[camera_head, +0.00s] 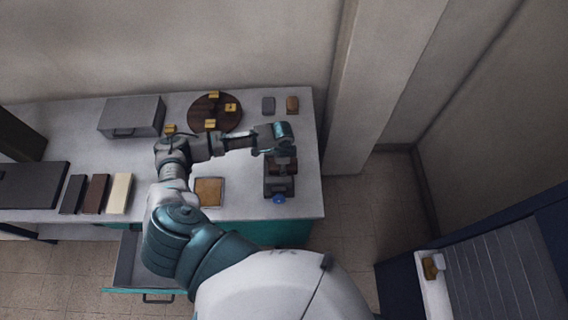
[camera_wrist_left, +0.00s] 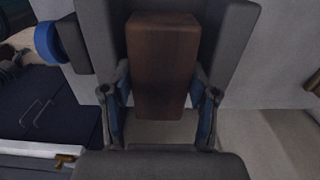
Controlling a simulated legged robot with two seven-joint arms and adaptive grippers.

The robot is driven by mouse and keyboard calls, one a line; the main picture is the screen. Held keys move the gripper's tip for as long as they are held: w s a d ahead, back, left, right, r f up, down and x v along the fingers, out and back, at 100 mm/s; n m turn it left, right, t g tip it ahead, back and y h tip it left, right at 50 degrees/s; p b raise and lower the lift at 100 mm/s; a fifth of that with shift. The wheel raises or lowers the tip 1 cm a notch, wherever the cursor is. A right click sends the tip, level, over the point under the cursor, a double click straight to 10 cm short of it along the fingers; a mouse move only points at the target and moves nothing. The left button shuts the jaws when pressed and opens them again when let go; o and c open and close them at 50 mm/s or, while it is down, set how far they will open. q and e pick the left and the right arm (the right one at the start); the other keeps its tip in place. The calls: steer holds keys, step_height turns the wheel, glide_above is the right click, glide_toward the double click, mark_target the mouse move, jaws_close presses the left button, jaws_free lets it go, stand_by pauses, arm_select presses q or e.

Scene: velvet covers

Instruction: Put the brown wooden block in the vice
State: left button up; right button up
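The vice (camera_head: 280,187) is dark grey with a blue knob and stands near the right end of the bench. A brown wooden block (camera_wrist_left: 162,65) fills the middle of the left wrist view. It appears to lie between the grey jaws of the vice (camera_wrist_left: 232,40). My left gripper (camera_head: 277,142) is over the far part of the vice and partly hides it. In the wrist view its fingers (camera_wrist_left: 162,100) stand on either side of the block. Narrow gaps show low down, and contact at the fingertips is unclear. My right gripper is not in view.
A tan square tray (camera_head: 208,192) lies left of the vice. An open drawer (camera_head: 125,262) projects in front.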

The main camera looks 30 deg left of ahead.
arm_select(q)
steer(key=shift+o, duration=1.2)
steer(key=shift+s+a, duration=0.25)
steer(key=shift+a, duration=0.3)
steer(key=shift+s+a, duration=0.2)
steer(key=shift+a, duration=0.3)
steer(key=shift+a+f, duration=0.1)
steer(key=shift+a, duration=0.4)
steer(key=shift+w+d, duration=0.1)
steer(key=shift+d, duration=0.05)
steer(key=shift+w+d, duration=0.15)
steer(key=shift+d, duration=0.7)
steer(key=shift+d+r, duration=0.15)
steer(key=shift+r, duration=0.1)
steer(key=shift+a, duration=0.3)
steer(key=shift+a+r, duration=0.15)
steer(key=shift+r, duration=0.2)
step_height(320, 180, up, 4)
steer(key=shift+a+f, duration=0.1)
steer(key=shift+a, duration=0.05)
steer(key=r, duration=0.1)
steer(key=d+r, duration=0.1)
steer(key=r, duration=0.1)
steer(key=shift+d, duration=0.25)
steer(key=shift+d+r, duration=0.25)
steer(key=shift+r, duration=0.05)
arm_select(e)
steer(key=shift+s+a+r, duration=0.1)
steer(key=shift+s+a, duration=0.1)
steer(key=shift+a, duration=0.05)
